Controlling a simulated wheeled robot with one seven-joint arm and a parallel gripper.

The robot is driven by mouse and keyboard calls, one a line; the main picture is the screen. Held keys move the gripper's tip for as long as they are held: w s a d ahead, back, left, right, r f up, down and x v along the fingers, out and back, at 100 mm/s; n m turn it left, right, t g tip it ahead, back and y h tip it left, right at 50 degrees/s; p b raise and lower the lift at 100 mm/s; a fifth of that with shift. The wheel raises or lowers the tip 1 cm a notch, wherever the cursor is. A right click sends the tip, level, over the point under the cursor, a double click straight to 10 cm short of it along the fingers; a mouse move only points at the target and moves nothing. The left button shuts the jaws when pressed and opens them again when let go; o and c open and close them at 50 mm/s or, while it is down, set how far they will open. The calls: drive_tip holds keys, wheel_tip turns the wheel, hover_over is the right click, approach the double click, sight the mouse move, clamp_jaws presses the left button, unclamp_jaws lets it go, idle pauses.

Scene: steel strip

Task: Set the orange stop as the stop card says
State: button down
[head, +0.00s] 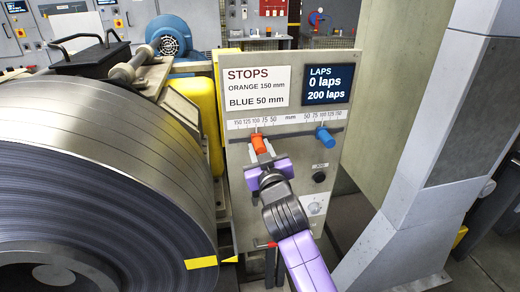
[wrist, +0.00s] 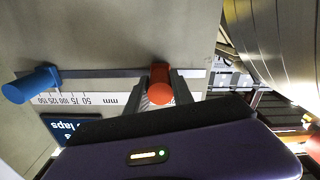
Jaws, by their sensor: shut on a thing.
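The orange stop (head: 258,142) sits in the slot of the grey panel, on the left scale, around the 75 to 100 marks; the exact mark is hard to tell. My gripper (head: 263,155) is shut on it, with a finger on each side of the knob. In the wrist view the orange stop (wrist: 161,86) shows between the fingers (wrist: 160,93), which hide part of the scale. The stop card (head: 257,90) reads ORANGE 150 mm and BLUE 50 mm. The blue stop (head: 324,137) is on the right scale, around 75 to 100; it also shows in the wrist view (wrist: 32,84).
A dark display (head: 328,85) reads 0 laps and 200 laps. A black JOG knob (head: 319,177) is on the panel below the slot. The large steel coil (head: 110,170) and a yellow block (head: 196,105) stand left of the panel. The slot left of the orange stop looks clear.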

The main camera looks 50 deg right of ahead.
drive_tip(key=w+a+b, duration=0.1)
drive_tip(key=a+b, duration=0.1)
drive_tip(key=w+a, duration=0.1)
drive_tip(key=a, duration=0.1)
drive_tip(key=shift+w+f+b, duration=0.15)
drive_tip(key=shift+w+b, duration=0.2)
drive_tip(key=shift+b, duration=0.05)
drive_tip(key=shift+w+a, duration=0.15)
drive_tip(key=shift+a, duration=0.15)
drive_tip(key=c, duration=1.1)
unclamp_jaws()
drive_tip(key=shift+w+a, duration=0.1)
drive_tip(key=shift+a, duration=0.05)
drive_tip(key=b, duration=0.1)
approach(237, 141)
drive_tip(key=v, duration=0.3)
drive_tip(key=shift+a, duration=0.15)
